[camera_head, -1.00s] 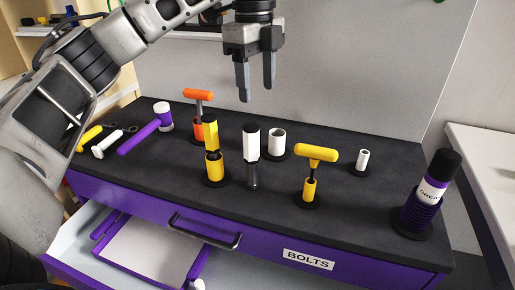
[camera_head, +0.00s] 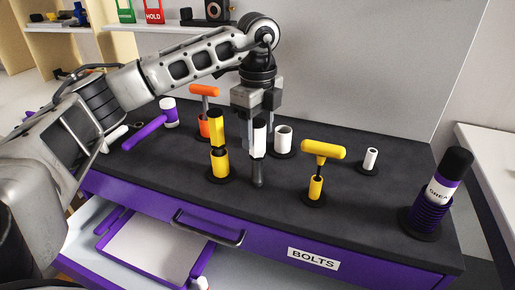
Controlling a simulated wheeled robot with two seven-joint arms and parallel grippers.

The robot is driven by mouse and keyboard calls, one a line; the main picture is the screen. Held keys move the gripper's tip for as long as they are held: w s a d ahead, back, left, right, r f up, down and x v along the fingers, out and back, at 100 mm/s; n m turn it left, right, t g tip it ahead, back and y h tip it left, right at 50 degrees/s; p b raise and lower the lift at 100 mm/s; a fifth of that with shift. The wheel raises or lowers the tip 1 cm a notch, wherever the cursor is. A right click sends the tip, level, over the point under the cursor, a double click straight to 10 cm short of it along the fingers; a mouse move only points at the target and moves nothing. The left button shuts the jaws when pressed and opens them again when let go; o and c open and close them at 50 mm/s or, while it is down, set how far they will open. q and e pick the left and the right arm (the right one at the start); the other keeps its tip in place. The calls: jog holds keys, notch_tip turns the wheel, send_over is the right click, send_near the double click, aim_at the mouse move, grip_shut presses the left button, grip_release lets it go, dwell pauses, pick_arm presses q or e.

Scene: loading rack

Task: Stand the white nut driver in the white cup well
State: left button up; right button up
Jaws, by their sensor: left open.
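The white nut driver (camera_head: 259,143) shows a white handle and a dark lower end pointing toward the front edge of the black bench top. No well shows around its lower end, and I cannot tell whether it lies or stands. My left gripper (camera_head: 260,128) points down at the handle's upper part, its fingers open and apart on either side. The fingers and palm hide the handle's top. The white cup well (camera_head: 283,140), a wide white cylinder on a dark base, is just right of the gripper and looks empty. My right gripper is out of view.
A yellow driver (camera_head: 217,130) in a yellow well stands close left, with an orange T-handle (camera_head: 204,90) behind. A yellow T-handle (camera_head: 323,150), a narrow white well (camera_head: 370,160) and a black-capped bottle (camera_head: 447,180) are right. The purple front drawer (camera_head: 130,225) is open.

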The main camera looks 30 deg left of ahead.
pick_arm(q)
jog(key=shift+f, duration=1.25)
jog(key=c, duration=1.1)
jog(key=shift+r, duration=0.2)
